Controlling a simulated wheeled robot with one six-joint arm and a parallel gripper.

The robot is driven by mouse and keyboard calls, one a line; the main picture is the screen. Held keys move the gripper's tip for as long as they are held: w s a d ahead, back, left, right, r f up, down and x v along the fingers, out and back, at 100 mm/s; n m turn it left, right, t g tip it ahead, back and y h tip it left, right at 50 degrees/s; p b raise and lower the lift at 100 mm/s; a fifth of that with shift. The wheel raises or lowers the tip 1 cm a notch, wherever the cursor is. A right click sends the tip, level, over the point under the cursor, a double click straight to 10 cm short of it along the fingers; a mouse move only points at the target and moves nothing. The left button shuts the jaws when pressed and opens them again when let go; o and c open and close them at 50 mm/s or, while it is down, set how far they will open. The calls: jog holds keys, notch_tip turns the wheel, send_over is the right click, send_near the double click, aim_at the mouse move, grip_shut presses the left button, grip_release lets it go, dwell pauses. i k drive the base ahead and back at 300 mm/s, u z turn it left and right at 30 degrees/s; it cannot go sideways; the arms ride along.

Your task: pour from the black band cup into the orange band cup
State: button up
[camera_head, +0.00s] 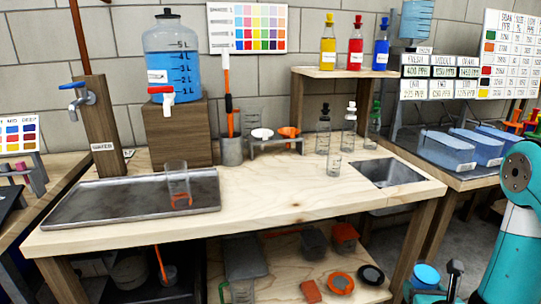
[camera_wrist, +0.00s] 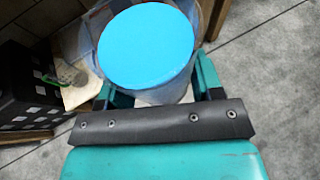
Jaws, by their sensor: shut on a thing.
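My gripper (camera_wrist: 157,88) is shut on a clear cup (camera_wrist: 199,20) with a round blue surface inside, seen from above in the wrist view. No band shows on this cup, so I cannot tell its band colour. The blue surface also shows low at the right in the head view, where the held cup (camera_head: 426,276) is in front of the bench. The orange band cup (camera_head: 178,180) is clear and stands upright on the grey metal tray (camera_head: 95,208) at the bench's left. My gripper is well apart from it.
The wooden bench (camera_head: 260,195) is clear in its middle. A blue water tank (camera_head: 172,60) stands at the back. Lids and jars lie on the lower shelf (camera_head: 275,270).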

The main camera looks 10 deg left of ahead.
aim_at(177, 171)
jog(key=u, duration=0.45)
jog(key=i, duration=0.35)
jog(key=u, duration=0.35)
